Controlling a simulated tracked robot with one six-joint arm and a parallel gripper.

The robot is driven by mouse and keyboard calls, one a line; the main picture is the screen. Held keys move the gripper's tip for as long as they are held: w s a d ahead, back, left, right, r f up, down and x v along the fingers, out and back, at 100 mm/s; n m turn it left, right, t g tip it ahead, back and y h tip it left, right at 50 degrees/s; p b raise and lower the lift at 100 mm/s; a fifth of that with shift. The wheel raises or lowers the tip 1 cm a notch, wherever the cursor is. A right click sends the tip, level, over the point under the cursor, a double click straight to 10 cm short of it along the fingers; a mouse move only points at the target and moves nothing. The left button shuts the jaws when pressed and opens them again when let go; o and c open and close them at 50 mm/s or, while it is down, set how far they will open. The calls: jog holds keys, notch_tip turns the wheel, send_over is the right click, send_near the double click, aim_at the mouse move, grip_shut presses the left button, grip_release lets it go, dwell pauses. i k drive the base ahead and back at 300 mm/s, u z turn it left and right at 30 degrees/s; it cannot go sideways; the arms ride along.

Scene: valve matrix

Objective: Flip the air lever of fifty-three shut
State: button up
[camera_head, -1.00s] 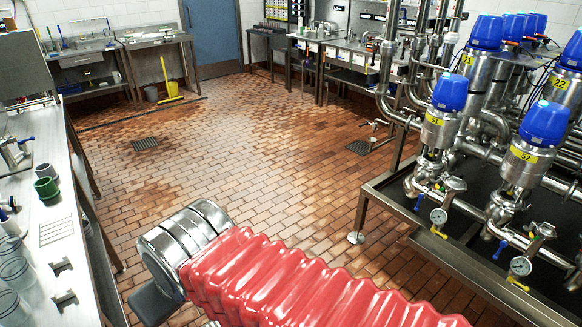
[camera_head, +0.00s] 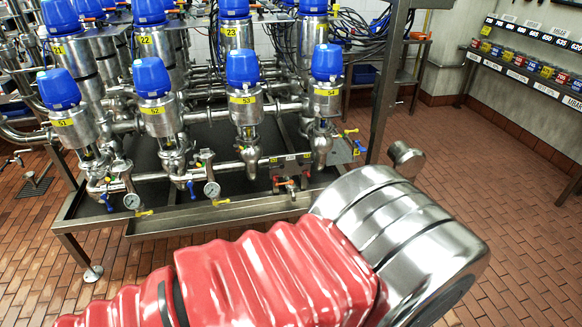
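Valve 53 (camera_head: 245,99) stands third from the left in the front row. It is a steel column with a blue cap and a yellow label. Blue levers hang on the pipework below valves 51 (camera_head: 104,199) and 52 (camera_head: 191,187). Below and right of valve 53 is a small labelled panel (camera_head: 290,158) with an orange-red fitting (camera_head: 279,181) under it. I cannot tell which small part is the air lever of 53, or its position. My red-sleeved arm crosses the foreground, and its silver wrist is in front of the rack. My gripper's fingers are not in view.
The rack's steel frame (camera_head: 215,219) and its right post (camera_head: 385,85) bound the valves. Two gauges (camera_head: 132,201) (camera_head: 212,189) face the front edge. Valve 54 (camera_head: 326,90) is to the right. Tiled floor (camera_head: 470,165) is clear at right, beyond which a shelf (camera_head: 535,75) holds coloured bins.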

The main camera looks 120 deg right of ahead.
aim_at(281, 166)
jog(key=u, duration=0.05)
jog(key=k, duration=0.65)
jog(key=z, duration=1)
jog(key=i, duration=1.35)
jog(key=z, duration=0.95)
